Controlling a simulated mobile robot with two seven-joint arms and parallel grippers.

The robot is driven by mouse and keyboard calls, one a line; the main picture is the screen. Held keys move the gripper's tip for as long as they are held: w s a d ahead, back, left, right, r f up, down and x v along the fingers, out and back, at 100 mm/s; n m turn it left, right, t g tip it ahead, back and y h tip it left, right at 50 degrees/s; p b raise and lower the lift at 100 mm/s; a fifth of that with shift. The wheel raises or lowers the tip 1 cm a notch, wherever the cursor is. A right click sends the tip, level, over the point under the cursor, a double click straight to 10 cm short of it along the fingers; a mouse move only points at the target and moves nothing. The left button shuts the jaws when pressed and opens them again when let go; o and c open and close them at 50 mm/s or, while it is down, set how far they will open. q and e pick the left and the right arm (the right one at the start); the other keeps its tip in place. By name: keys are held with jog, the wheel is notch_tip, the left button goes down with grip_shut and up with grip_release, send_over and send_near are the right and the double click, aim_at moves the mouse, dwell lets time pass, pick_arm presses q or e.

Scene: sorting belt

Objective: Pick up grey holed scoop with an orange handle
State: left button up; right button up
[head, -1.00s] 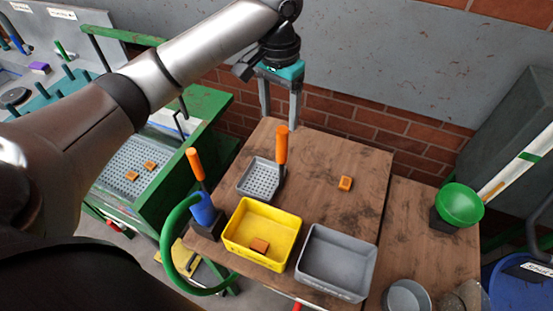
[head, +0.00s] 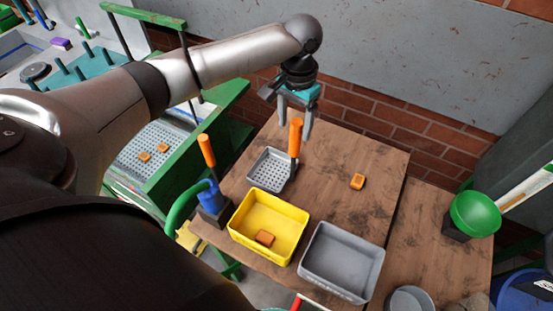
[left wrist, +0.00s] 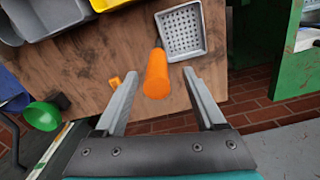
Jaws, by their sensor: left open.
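The grey holed scoop (head: 268,170) lies on the wooden table, with its orange handle (head: 295,137) standing upright at its right side. My left gripper (head: 294,134) is open above the table at the handle's upper end. In the left wrist view the orange handle (left wrist: 156,76) points up toward the camera between the two fingers, nearer the left one, with a gap on both sides. The holed pan (left wrist: 181,32) shows beyond it. No contact shows. My right gripper is not in view.
A yellow bin (head: 245,229) with an orange block and a grey bin (head: 374,272) stand in front of the scoop. Another orange handle (head: 206,150) stands in a holder at left. An orange block (head: 357,181) lies right. A green bowl (head: 475,213) is farther right.

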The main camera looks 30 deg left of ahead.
aim_at(295, 136)
pick_arm(q)
jog(key=f, duration=0.4)
jog(key=shift+d+f, duration=0.2)
jog(key=shift+c, duration=0.3)
grip_shut()
dwell(0.9)
